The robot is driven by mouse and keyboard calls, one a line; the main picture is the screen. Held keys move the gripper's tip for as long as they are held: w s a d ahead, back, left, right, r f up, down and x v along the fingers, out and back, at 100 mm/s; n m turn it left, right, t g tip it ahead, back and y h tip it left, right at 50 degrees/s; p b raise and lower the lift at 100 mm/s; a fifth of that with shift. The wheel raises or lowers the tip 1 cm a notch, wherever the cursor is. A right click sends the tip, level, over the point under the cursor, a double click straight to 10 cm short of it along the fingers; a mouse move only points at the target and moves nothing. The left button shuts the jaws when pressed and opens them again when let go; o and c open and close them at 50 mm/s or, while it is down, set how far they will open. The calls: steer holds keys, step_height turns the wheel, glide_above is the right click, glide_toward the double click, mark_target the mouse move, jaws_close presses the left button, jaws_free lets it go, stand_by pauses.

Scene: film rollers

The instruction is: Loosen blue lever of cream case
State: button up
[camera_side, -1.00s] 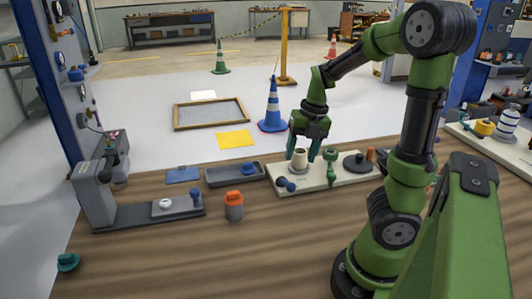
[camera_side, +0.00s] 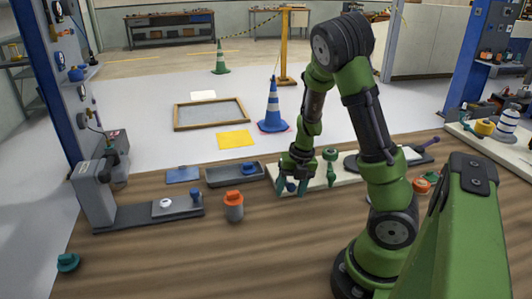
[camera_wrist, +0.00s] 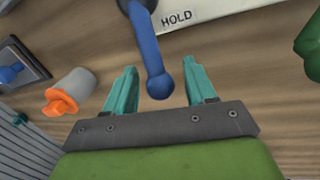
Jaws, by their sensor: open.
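The cream case (camera_side: 316,182) lies on the wooden bench as a long pale base; its corner marked HOLD (camera_wrist: 195,14) shows at the top of the wrist view. The blue lever (camera_wrist: 149,48), a rounded arm with a ball end, points down between my fingers in the wrist view. In the side view the blue lever (camera_side: 290,187) is partly hidden by my gripper (camera_side: 292,191). My gripper (camera_wrist: 160,68) is open, with one teal finger on each side of the lever and visible gaps between. The lever's pivot is cut off at the top of the wrist view.
A green post (camera_side: 330,166) stands on the case just right of my gripper. An orange-topped grey canister (camera_side: 234,207) stands to the left, with a dark tray (camera_side: 226,177) behind it. The front of the bench is mostly clear.

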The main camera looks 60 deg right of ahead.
jaws_close()
